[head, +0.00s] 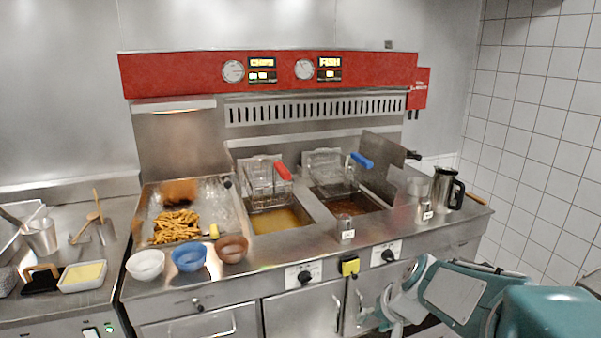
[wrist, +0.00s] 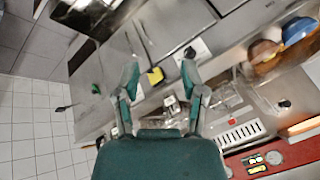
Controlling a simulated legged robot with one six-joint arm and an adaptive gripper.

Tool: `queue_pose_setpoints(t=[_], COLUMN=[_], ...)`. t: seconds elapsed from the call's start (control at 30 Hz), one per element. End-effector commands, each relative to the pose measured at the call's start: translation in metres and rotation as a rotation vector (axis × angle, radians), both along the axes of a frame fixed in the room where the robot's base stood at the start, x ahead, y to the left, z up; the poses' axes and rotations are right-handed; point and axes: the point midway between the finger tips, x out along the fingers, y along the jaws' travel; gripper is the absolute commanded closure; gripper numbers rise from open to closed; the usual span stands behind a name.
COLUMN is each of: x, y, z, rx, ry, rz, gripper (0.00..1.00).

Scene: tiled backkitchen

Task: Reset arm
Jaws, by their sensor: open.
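My gripper (wrist: 158,68) is open in the wrist view, its two green and grey fingers spread apart with nothing held between them. Beyond the fingers the wrist view shows the steel fryer counter, turned about and blurred. In the head view my green and grey arm comes in at the lower right, in front of the fryer counter's front panel (head: 303,307). The fingertips are hard to make out there.
Two fryer baskets, with a red handle (head: 283,171) and a blue handle (head: 362,160), sit over the oil wells. Fries (head: 175,226) lie in the left tray. Three bowls, including a blue one (head: 189,257), line the front edge. A steel jug (head: 447,188) stands at right.

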Motion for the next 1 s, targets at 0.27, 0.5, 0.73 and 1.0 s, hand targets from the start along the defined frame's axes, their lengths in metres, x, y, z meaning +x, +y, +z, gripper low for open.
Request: queue_pose_setpoints(t=[0.27,0.5,0.73,1.0], x=[-0.081,-0.148,-0.187,-0.191], y=[0.008,0.001,-0.008,-0.010], z=[0.045,0.061,0.064,0.063], rx=[-0.132,-0.261,-0.349,-0.360], ry=[-0.040,-0.072,-0.092,-0.092], rz=[0.096,0.139,0.145,0.145], gripper=[0.46,0.46,0.46,0.46])
